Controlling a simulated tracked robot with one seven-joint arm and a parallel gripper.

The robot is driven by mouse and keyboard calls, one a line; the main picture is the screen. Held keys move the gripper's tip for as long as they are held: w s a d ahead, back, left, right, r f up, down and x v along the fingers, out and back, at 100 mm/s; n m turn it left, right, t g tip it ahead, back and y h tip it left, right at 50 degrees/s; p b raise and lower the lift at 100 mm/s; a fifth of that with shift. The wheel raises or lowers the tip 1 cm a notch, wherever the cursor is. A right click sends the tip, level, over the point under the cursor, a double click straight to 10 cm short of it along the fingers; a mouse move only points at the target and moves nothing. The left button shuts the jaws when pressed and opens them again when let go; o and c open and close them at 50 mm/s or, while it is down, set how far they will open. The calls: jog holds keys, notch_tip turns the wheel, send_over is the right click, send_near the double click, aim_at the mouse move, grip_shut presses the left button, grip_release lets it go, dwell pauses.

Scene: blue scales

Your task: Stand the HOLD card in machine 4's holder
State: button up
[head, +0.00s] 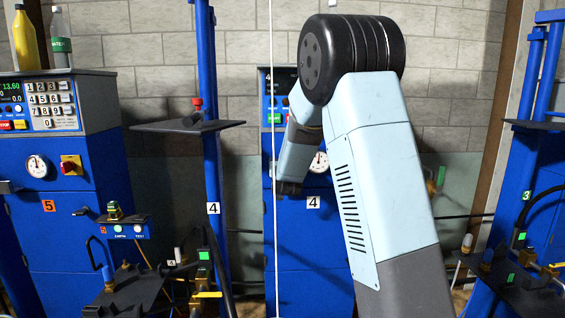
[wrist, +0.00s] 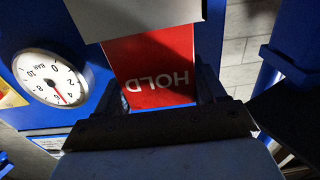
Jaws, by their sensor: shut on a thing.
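The red HOLD card (wrist: 152,68) is between the fingers of my gripper (wrist: 158,92) in the wrist view, its white lettering upside down. A pale grey plate (wrist: 135,14) covers the card's far edge; I cannot tell whether this is the holder or whether they touch. Machine 4 (head: 310,265) is the blue cabinet behind my arm in the head view, with a "4" label. My gripper (head: 289,190) points down in front of it, left of that label. The card cannot be made out in the head view. My arm hides much of the machine.
Machine 4's pressure gauge (wrist: 50,78) is close at the left in the wrist view. A blue post (head: 211,150) with a dark shelf (head: 187,126) stands left of my arm. Machine 5 (head: 55,240) is farther left; another blue machine (head: 535,180) is at the right.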

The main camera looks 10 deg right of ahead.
jog(key=shift+f, duration=0.2)
jog(key=o, duration=1.1)
jog(key=s+a, duration=0.1)
jog(key=s, duration=0.8)
jog(key=s+a, duration=0.1)
jog(key=s, duration=0.3)
jog(key=shift+s+a, duration=0.3)
jog(key=shift+a, duration=0.05)
